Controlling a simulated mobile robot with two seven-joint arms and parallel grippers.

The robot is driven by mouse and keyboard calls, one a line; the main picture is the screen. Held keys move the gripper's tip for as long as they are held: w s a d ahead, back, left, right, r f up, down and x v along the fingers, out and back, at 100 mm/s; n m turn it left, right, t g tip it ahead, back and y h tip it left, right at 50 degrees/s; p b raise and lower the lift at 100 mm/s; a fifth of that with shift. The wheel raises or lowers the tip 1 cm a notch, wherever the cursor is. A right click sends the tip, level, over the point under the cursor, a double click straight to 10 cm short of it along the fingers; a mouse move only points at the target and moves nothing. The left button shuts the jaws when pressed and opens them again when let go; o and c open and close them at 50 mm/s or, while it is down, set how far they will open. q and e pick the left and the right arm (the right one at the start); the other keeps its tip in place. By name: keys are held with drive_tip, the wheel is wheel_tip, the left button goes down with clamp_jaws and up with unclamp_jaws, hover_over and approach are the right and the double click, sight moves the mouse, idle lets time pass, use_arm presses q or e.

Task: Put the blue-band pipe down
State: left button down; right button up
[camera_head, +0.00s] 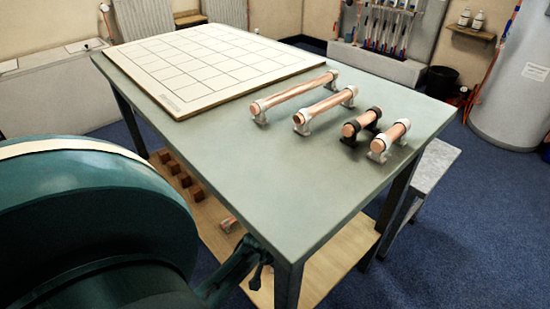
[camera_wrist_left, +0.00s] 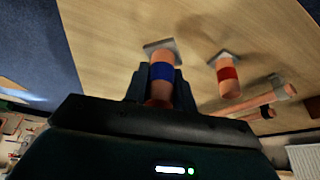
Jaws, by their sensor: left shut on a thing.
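The blue-band pipe (camera_wrist_left: 161,72) is a short copper piece with a blue ring, seen in the left wrist view. My left gripper (camera_wrist_left: 158,88) is shut on it, with a dark finger on each side. The pipe's far end is by a small grey plate (camera_wrist_left: 160,46) at the wooden surface; I cannot tell whether they touch. A red-band pipe (camera_wrist_left: 228,74) stands apart to the right by another grey plate. In the head view, the left gripper is low beside the table, mostly hidden, and the blue band cannot be seen. My right gripper is not in view.
The grey-green table (camera_head: 225,155) holds a white gridded board (camera_head: 210,62) and several copper pipes (camera_head: 295,92) in clips; its front is clear. Below is a wooden shelf (camera_head: 325,265) with several brown blocks (camera_head: 184,180). More copper pipes (camera_wrist_left: 262,103) show beside the red-band pipe.

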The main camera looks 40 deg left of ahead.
use_arm(q)
wheel_tip(320, 180, down, 4)
drive_tip(key=shift+w+r+b, duration=0.1)
drive_tip(key=shift+r+b, duration=0.1)
drive_tip(key=shift+b, duration=0.75)
drive_tip(key=shift+f, duration=0.2)
drive_tip(key=shift+r, duration=0.1)
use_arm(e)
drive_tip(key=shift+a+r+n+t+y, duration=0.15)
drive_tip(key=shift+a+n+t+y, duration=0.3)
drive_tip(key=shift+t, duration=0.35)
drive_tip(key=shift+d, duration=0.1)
use_arm(q)
drive_tip(key=c, duration=1.1)
unclamp_jaws()
drive_tip(key=shift+f, duration=0.2)
drive_tip(key=shift+c, duration=0.2)
drive_tip(key=shift+r, duration=0.15)
